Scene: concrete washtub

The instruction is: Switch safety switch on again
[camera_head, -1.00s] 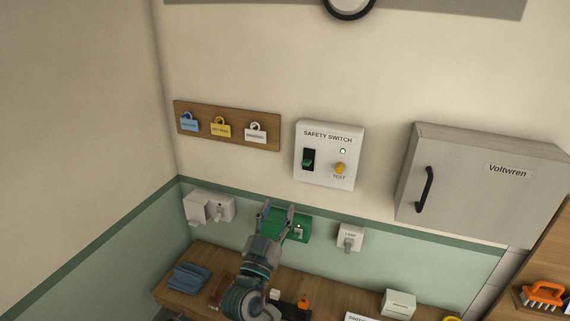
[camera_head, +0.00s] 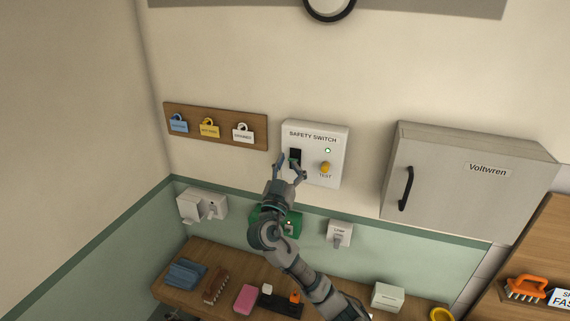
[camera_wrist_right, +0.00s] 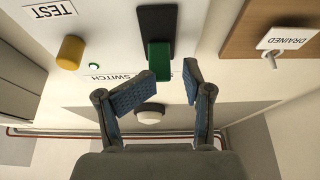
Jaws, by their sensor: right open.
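The white safety switch box (camera_head: 335,150) hangs on the wall, with a dark switch slot, a small green-white lit lamp (camera_head: 327,150) and a yellow TEST knob (camera_head: 325,168). My right gripper (camera_head: 291,166) is open in front of the slot, its fingers partly covering the lower end. In the right wrist view, which is upside down, the green switch lever (camera_wrist_right: 158,60) sticks out of the black slot (camera_wrist_right: 157,28) close to the tips of my open right gripper (camera_wrist_right: 165,88). I cannot tell whether a finger touches it. My left gripper is not in view.
A wooden board (camera_head: 190,123) with several tags hangs left of the box, and a grey Voltwren cabinet (camera_head: 460,180) right of it. Below are a green box (camera_head: 291,227), partly hidden by my arm, and a wooden bench (camera_head: 225,262) with a pink sponge (camera_head: 246,298) and other items.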

